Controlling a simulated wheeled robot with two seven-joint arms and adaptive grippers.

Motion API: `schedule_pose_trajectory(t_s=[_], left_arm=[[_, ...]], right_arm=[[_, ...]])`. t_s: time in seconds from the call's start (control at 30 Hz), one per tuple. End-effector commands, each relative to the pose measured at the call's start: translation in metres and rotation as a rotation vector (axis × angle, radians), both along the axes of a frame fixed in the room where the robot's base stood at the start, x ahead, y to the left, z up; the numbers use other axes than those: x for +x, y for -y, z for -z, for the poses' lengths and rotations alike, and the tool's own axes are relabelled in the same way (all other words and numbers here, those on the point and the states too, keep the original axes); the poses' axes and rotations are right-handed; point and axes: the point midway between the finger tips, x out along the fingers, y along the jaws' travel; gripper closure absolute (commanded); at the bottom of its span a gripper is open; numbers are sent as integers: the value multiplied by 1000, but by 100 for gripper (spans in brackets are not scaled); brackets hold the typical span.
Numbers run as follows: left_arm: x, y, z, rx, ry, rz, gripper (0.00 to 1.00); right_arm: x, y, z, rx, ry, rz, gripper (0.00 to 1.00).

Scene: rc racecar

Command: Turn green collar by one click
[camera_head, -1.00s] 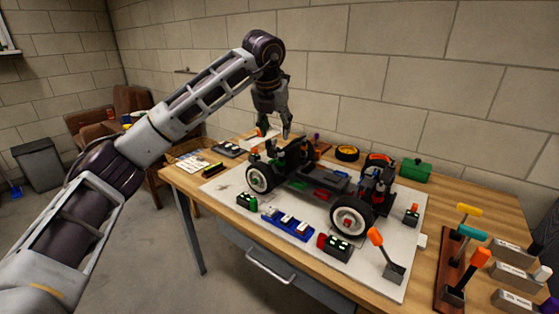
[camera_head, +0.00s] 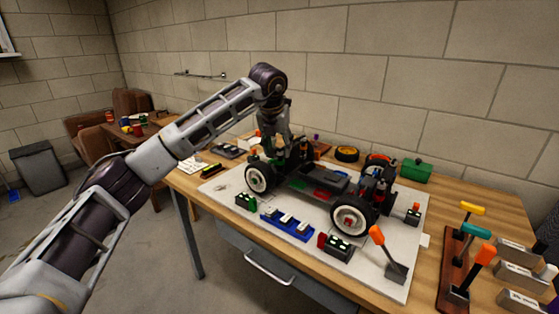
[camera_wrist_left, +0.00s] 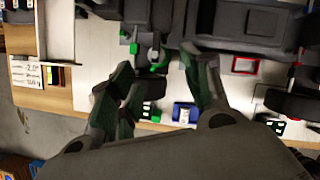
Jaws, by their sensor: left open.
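The RC car chassis (camera_head: 320,180) stands on a white board, with black wheels with white rims. My left gripper (camera_head: 292,152) points down over the car's left end. In the left wrist view my left gripper (camera_wrist_left: 157,66) is open, its fingers apart above that end. I cannot tell whether a finger touches either one. In the head view the arm and car parts mostly hide this spot. My right gripper is not in view.
A tool rack (camera_head: 457,270) is at right.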

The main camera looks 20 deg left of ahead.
Motion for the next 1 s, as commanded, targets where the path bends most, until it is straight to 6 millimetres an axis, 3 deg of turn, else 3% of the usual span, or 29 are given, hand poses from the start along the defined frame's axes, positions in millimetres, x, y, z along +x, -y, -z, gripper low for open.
schedule_pose_trajectory(t_s=[0.2,0.4,0.87,1.0], left_arm=[[11,-1,28,0,0,0,52],[18,0,44,0,0,0,52],[21,0,50,0,1,0,52],[21,0,50,0,1,0,70]], right_arm=[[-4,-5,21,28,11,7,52],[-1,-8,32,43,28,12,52],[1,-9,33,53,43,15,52],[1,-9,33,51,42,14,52]])
